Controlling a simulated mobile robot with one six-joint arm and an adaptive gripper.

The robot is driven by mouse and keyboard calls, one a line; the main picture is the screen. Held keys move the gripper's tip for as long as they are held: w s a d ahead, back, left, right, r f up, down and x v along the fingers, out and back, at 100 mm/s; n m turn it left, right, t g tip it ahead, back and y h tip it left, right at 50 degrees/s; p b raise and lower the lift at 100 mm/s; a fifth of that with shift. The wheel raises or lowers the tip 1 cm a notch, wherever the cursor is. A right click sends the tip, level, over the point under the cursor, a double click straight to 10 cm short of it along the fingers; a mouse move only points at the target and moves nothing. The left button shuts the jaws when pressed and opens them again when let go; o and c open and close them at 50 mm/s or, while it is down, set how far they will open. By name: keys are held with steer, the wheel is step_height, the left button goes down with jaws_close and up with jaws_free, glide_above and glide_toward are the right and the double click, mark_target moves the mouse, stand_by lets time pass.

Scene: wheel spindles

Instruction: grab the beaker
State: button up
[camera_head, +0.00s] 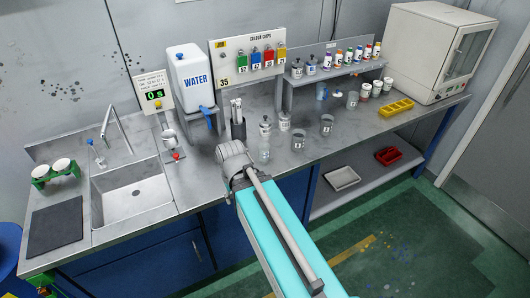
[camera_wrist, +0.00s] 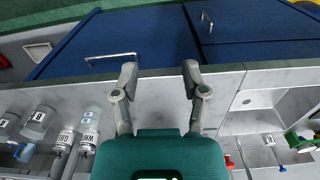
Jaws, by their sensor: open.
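Several grey, beaker-like cups with white labels stand upright on the steel counter. In the head view one (camera_head: 298,140) is near the front edge, another (camera_head: 326,125) is to its right, and a third (camera_head: 352,100) is farther back. Two labelled cups show at the left of the wrist view, one at the edge (camera_wrist: 8,121) and one beside it (camera_wrist: 38,122). I cannot tell which one the task means. My gripper (camera_wrist: 160,78) is open and empty over the counter's front edge, apart from the cups. In the head view my arm hides its fingers.
Labelled bottles (camera_wrist: 66,138) stand between the cups and my gripper. A clear bottle (camera_head: 265,145) and a dark tool holder (camera_head: 238,130) are near my wrist in the head view. A sink (camera_head: 135,198) lies left; a yellow tray (camera_head: 396,107) lies right.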

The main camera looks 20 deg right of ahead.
steer(key=shift+o, duration=0.3)
steer(key=shift+a, duration=0.2)
steer(key=shift+o, duration=1)
steer(key=shift+w, duration=0.1)
steer(key=shift+o, duration=1.1)
steer(key=shift+w+f, duration=0.1)
steer(key=shift+f, duration=0.05)
steer(key=shift+o, duration=0.6)
steer(key=shift+w+d+f+b, duration=0.2)
steer(key=shift+d+b, duration=0.05)
steer(key=shift+b, duration=0.1)
steer(key=w+d+m+t+h+b, duration=0.1)
steer(key=w+d+m+h+b, duration=0.2)
steer(key=w, duration=0.3)
steer(key=w+d+f+m+t+h+b, duration=0.1)
steer(key=w+d+m+t+h+b, duration=0.1)
steer(key=w+m+h+b, duration=0.3)
steer(key=w+d+f+m+t+h+b, duration=0.1)
steer(key=w+d+m+h+b, duration=0.3)
steer(key=w, duration=0.5)
steer(key=shift+w+d+m+t+h+b, duration=0.3)
steer(key=shift+d+m+t+b, duration=0.35)
steer(key=shift+b, duration=0.2)
steer(key=shift+f, duration=0.2)
